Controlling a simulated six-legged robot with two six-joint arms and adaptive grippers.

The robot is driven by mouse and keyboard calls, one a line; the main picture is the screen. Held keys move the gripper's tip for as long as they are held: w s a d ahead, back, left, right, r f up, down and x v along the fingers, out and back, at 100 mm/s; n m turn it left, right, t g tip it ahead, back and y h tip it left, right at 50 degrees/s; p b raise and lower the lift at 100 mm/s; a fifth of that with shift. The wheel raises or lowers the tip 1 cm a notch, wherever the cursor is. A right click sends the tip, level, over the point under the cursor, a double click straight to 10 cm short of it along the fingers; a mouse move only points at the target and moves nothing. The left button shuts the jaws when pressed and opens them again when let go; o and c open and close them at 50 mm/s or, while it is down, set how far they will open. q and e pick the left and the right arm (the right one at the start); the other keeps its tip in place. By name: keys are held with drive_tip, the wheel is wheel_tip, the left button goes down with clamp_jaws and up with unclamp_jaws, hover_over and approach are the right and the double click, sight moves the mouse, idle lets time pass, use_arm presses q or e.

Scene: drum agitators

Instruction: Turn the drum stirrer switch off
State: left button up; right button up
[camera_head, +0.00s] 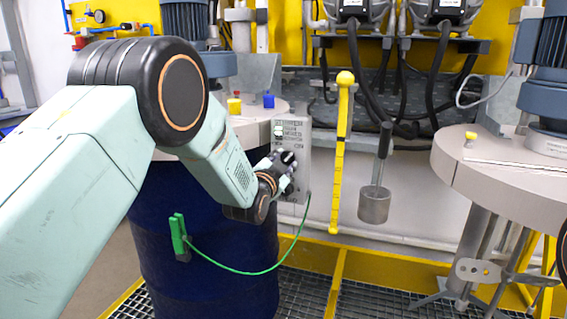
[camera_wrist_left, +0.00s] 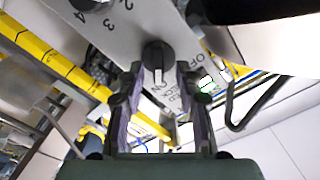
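A grey switch panel (camera_head: 292,135) is mounted beside the blue drum (camera_head: 205,240), partly hidden by my left arm. In the left wrist view the panel (camera_wrist_left: 128,32) carries a black rotary switch (camera_wrist_left: 156,56) with ON and OFF labels beside it. The switch's narrow end seems to point toward the ON label. My left gripper (camera_head: 283,167) is in front of the panel. In the wrist view the left gripper (camera_wrist_left: 157,82) is open, its fingers apart on either side of the switch's lower end; contact cannot be told. My right gripper is not in view.
A second numbered knob (camera_wrist_left: 86,4) is on the panel. A yellow dipstick-like rod (camera_head: 341,150) and a hanging metal cylinder (camera_head: 374,204) are right of the panel. A green cable (camera_head: 245,272) loops from a green clamp (camera_head: 178,235). Another grey lid (camera_head: 480,165) is at right.

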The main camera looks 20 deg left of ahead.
use_arm(q)
drive_tip(key=shift+w+d+f, duration=0.1)
drive_tip(key=shift+w, duration=0.1)
drive_tip(key=shift+s, duration=0.15)
drive_tip(key=c, duration=0.5)
clamp_jaws()
drive_tip(key=n, duration=0.3)
drive_tip(key=shift+r+n+p, duration=0.25)
drive_tip(key=shift+n+p, duration=0.05)
drive_tip(key=shift+n, duration=0.1)
drive_tip(key=n, duration=0.4)
drive_tip(key=shift+a+n, duration=0.25)
drive_tip(key=shift+n, duration=0.05)
drive_tip(key=n, duration=0.3)
drive_tip(key=shift+a+n+p, duration=0.1)
drive_tip(key=shift+n+p, duration=0.2)
drive_tip(key=shift+p, duration=0.1)
drive_tip(key=shift+a+n, duration=0.1)
drive_tip(key=shift+n, duration=1.8)
